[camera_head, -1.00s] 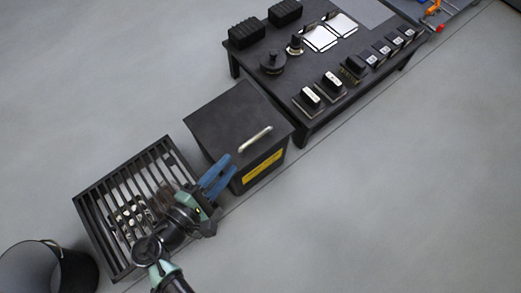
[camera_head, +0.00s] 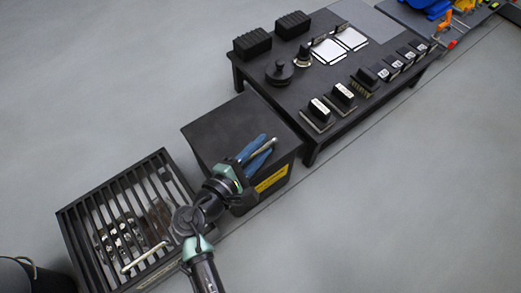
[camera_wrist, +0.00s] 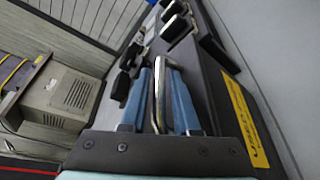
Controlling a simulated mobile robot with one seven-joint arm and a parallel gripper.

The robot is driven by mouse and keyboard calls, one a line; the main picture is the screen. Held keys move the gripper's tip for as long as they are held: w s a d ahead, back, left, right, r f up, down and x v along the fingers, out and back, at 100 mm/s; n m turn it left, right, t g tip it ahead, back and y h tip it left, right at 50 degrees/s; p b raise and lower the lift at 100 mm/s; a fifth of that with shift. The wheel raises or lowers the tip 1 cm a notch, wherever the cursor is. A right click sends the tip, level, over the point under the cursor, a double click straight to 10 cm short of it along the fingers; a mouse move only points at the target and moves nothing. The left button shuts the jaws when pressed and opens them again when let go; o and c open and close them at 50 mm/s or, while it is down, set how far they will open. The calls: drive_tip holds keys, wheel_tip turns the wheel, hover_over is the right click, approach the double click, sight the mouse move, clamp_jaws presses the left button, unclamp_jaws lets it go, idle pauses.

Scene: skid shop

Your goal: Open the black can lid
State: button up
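The black can (camera_head: 222,128) is a dark box with a flat lid and a yellow label (camera_head: 271,180) on its front side. Its pale metal handle (camera_head: 258,150) is on the lid, partly covered by my gripper. My gripper (camera_head: 264,147) has blue fingers and is at the handle. In the wrist view the handle (camera_wrist: 158,92) runs lengthwise between the two fingers, which appear spread on either side of it. Whether either finger touches it is not clear. The lid looks flat and closed. The yellow label (camera_wrist: 243,118) also shows in the wrist view.
A slatted black crate (camera_head: 75,235) with objects inside stands left of the can. A dark bucket (camera_head: 15,275) is at the lower left. A black table (camera_head: 318,92) with several black blocks stands close behind to the right. The floor at the lower right is clear.

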clamp_jaws()
idle(1.5)
